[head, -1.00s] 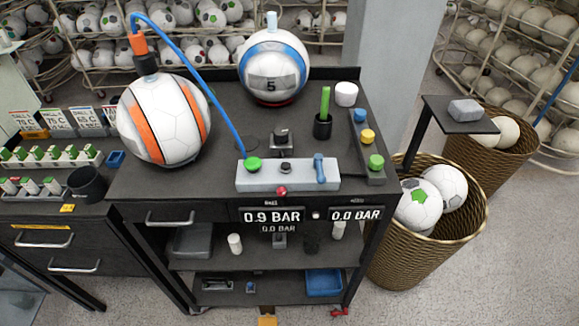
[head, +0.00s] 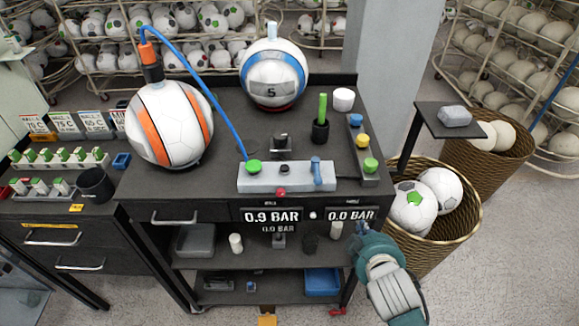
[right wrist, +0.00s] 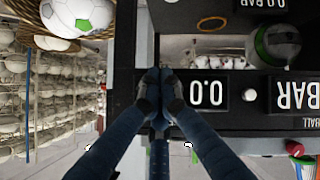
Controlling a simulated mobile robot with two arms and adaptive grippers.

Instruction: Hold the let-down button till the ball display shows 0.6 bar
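The ball display (head: 272,216) on the cart's front reads 0.9 BAR, with a smaller 0.0 BAR line below it. A pale control block (head: 300,178) on the cart top carries a green fitting (head: 253,167), a small black button (head: 284,169), and a blue lever (head: 316,170). A red knob (head: 281,193) sits at its front. I cannot read which is the let-down button. My right gripper (head: 362,232) is at the cart's front right corner, apart from the block. In the right wrist view its fingertips (right wrist: 158,88) meet with nothing between them. My left gripper is out of view.
An orange-striped ball (head: 168,125) with a blue hose stands on the cart's left. A blue-banded ball (head: 274,78) stands behind. The second display (head: 350,214) reads 0.0 BAR. Wicker baskets (head: 440,235) of balls stand right of the cart, close to my right arm.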

